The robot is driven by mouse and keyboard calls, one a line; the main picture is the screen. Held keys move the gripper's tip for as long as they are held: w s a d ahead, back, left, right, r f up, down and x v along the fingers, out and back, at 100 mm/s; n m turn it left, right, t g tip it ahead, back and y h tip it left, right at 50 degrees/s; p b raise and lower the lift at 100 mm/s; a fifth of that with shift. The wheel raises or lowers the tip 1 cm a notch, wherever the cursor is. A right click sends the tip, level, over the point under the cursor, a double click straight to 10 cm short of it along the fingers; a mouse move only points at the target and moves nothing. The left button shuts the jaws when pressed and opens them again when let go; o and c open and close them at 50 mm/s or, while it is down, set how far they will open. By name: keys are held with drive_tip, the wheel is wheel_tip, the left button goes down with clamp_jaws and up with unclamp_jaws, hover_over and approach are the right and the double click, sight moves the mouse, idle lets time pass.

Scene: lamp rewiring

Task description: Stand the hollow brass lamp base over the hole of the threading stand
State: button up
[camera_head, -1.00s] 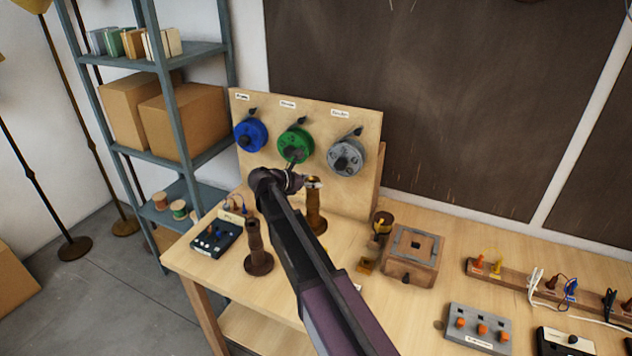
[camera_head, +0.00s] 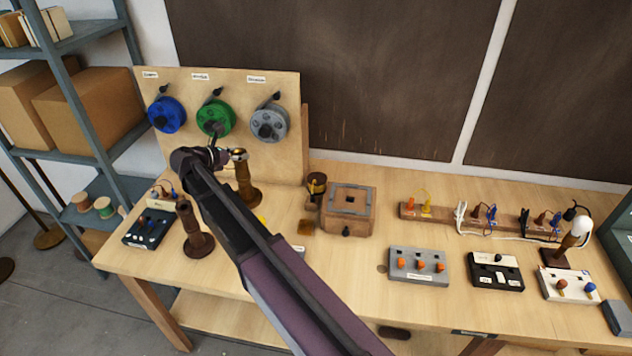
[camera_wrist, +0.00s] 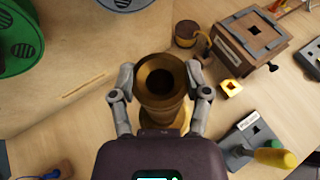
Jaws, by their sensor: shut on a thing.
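The hollow brass lamp base (camera_wrist: 160,104) is between the two fingers of my gripper (camera_wrist: 160,76), its round open top facing the wrist camera. In the head view the base (camera_head: 245,182) is upright in front of the reel board, and my gripper (camera_head: 224,156) is at its top. I cannot tell whether its foot touches the table. The threading stand appears to be the wooden box with a dark square top plate and a hole (camera_head: 350,212). It stands to the right of the base, apart from it, and also shows in the wrist view (camera_wrist: 238,48).
A dark brown base (camera_head: 197,238) stands nearer the front left, beside a black switch box (camera_head: 148,229). A small brown pot (camera_head: 316,186) stands between the lamp base and the wooden box. The reel board (camera_head: 226,165) is close behind. A grey switch block (camera_head: 418,265) is at right.

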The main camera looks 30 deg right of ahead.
drive_tip(key=shift+f+b, duration=0.9)
drive_tip(key=shift+f, duration=0.2)
drive_tip(key=shift+d, duration=0.15)
